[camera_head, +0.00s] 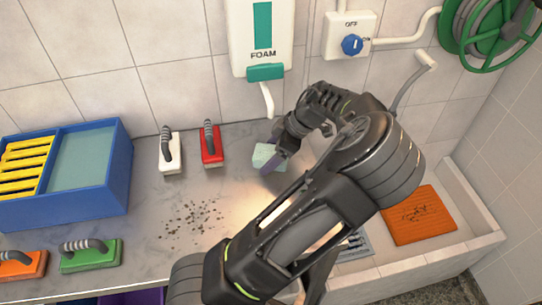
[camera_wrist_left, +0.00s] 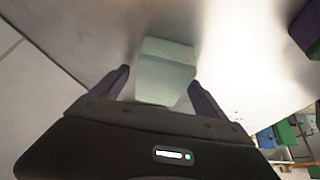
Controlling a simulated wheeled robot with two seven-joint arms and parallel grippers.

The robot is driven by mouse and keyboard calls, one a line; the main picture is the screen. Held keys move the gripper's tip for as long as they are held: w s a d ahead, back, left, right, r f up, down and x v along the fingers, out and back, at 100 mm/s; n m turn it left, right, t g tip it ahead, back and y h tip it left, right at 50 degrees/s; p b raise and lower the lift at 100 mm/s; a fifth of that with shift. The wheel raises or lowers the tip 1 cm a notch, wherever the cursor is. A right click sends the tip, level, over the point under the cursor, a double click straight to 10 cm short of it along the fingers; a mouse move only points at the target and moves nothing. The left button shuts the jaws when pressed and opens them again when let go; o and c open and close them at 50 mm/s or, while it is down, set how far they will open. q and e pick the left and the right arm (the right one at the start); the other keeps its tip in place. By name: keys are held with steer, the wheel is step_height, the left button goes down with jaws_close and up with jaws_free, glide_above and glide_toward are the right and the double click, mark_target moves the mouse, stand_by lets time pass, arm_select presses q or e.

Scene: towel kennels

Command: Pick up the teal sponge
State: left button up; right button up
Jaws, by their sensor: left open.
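The teal sponge (camera_head: 264,155) is a small pale block on the grey counter, below the foam dispenser. In the left wrist view the sponge (camera_wrist_left: 166,70) shows between my gripper's two purple fingers, close to the right one. My left gripper (camera_head: 273,156) is open around the sponge and low over the counter. In the left wrist view the gripper (camera_wrist_left: 160,80) has its fingers on either side of the sponge. I cannot tell whether either finger touches it. My right gripper is not in view.
White (camera_head: 169,153) and red (camera_head: 211,146) handled brushes stand left of the sponge. A blue bin (camera_head: 120,175) is farther left. Green (camera_head: 91,255) and orange (camera_head: 22,264) brushes are in front. Dark crumbs (camera_head: 190,220) lie mid-counter. A sink (camera_head: 455,240) with an orange mat (camera_head: 417,214) is right.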

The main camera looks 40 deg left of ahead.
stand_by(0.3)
arm_select(q)
steer(key=c, duration=1.6)
steer(key=shift+o, duration=0.2)
steer(key=shift+r, duration=0.1)
